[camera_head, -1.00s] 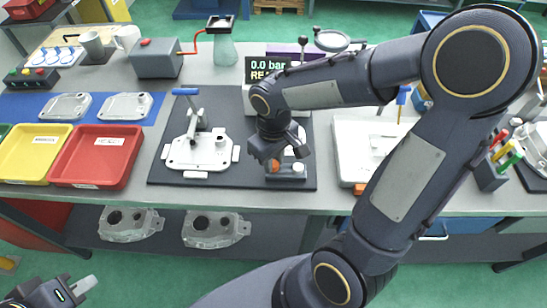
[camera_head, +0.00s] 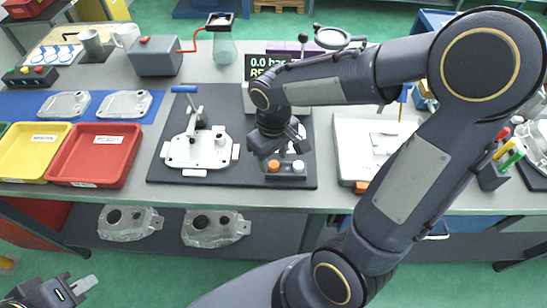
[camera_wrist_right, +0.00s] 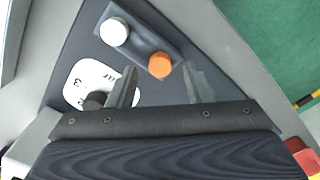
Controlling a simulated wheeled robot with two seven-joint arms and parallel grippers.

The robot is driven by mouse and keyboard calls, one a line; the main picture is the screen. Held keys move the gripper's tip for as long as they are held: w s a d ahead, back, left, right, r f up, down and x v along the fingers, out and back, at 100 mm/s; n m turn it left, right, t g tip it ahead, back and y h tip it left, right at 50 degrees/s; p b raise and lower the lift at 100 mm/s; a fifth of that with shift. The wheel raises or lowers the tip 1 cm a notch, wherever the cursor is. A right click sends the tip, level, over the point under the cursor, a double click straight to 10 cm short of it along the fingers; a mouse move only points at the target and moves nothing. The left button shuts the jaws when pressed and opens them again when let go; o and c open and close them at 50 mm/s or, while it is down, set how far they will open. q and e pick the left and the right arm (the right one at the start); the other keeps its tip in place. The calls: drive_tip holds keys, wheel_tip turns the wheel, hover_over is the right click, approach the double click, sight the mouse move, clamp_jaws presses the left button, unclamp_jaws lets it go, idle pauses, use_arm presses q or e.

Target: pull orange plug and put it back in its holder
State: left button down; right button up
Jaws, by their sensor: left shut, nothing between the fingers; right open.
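The orange plug (camera_head: 273,165) sits upright in a dark holder block (camera_head: 285,175), left of a white plug (camera_head: 298,166). In the right wrist view the orange plug (camera_wrist_right: 160,66) shows beside the white plug (camera_wrist_right: 115,32) on the same block (camera_wrist_right: 140,40). My right gripper (camera_head: 279,150) is open and empty, pointing down just above the orange plug. In the right wrist view its fingers (camera_wrist_right: 160,82) lie on either side of the plug, seemingly not touching it. My left gripper (camera_head: 88,285) is shut and empty at the lower left, away from the table.
A white fixture with a blue-handled clamp (camera_head: 185,150) stands left of the holder on the dark mat (camera_head: 240,120). A gauge display (camera_head: 262,70) is behind my right gripper. Red (camera_head: 97,150) and yellow (camera_head: 35,150) trays are at left; a white plate (camera_head: 350,140) is at right.

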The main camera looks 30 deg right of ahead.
sight(276, 165)
wheel_tip(276, 165, up, 6)
drive_tip(key=shift+r, duration=0.25)
idle(0.5)
drive_tip(key=shift+s+d+r, duration=0.1)
drive_tip(key=shift+s, duration=0.25)
drive_tip(key=s+a+r+m+t+y, duration=0.1)
drive_tip(key=s+m+t+y, duration=0.2)
drive_tip(key=s, duration=0.8)
drive_tip(key=m+t, duration=0.1)
drive_tip(key=t, duration=0.1)
drive_tip(key=shift+t+y, duration=0.3)
drive_tip(key=shift+y, duration=0.1)
drive_tip(key=shift+s+r, duration=0.1)
